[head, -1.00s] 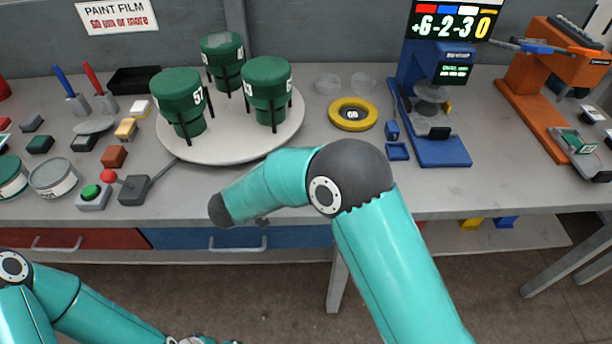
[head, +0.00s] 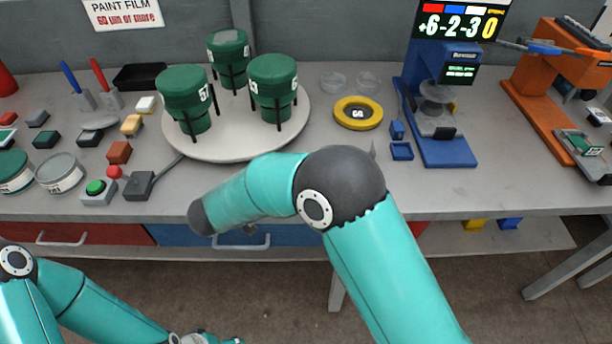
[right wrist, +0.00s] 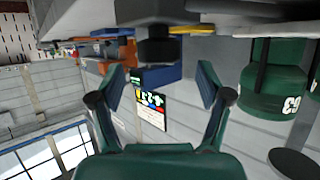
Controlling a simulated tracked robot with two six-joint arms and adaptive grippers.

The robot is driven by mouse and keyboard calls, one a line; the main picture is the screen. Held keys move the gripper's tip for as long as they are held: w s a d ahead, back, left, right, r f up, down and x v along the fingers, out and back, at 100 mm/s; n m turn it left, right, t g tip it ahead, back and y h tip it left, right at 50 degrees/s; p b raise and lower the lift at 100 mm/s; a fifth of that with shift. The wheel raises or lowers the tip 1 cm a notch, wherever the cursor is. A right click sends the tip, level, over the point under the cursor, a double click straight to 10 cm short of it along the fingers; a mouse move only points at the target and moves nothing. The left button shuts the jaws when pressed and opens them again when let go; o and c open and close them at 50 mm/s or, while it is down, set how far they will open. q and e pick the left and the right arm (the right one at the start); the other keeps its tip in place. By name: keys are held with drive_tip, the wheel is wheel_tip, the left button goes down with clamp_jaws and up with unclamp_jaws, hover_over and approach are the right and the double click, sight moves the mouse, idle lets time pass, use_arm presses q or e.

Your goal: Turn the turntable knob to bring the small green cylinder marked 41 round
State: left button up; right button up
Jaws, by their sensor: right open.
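The turntable (head: 235,148) is a pale round disc on the bench in the head view. It carries three green cylinders in black posts: a left one (head: 184,88) marked 57, a back one (head: 228,48) and a right one (head: 273,75) with its number partly turned away. I cannot read 41 on any. A dark box (head: 139,186) at the end of a rod stands left of the disc, a red ball (head: 114,172) beside it. My right gripper (right wrist: 160,92) is open and empty in the wrist view; my arm hides it in the head view.
In the wrist view a dark round part (right wrist: 157,48) shows beyond the fingers; I cannot tell what it is. A yellow ring (head: 358,113), a blue gauge stand (head: 445,150) and an orange stand (head: 545,120) stand right of the turntable. Small blocks crowd the left bench.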

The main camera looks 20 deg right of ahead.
drive_tip(key=shift+v, duration=1.35)
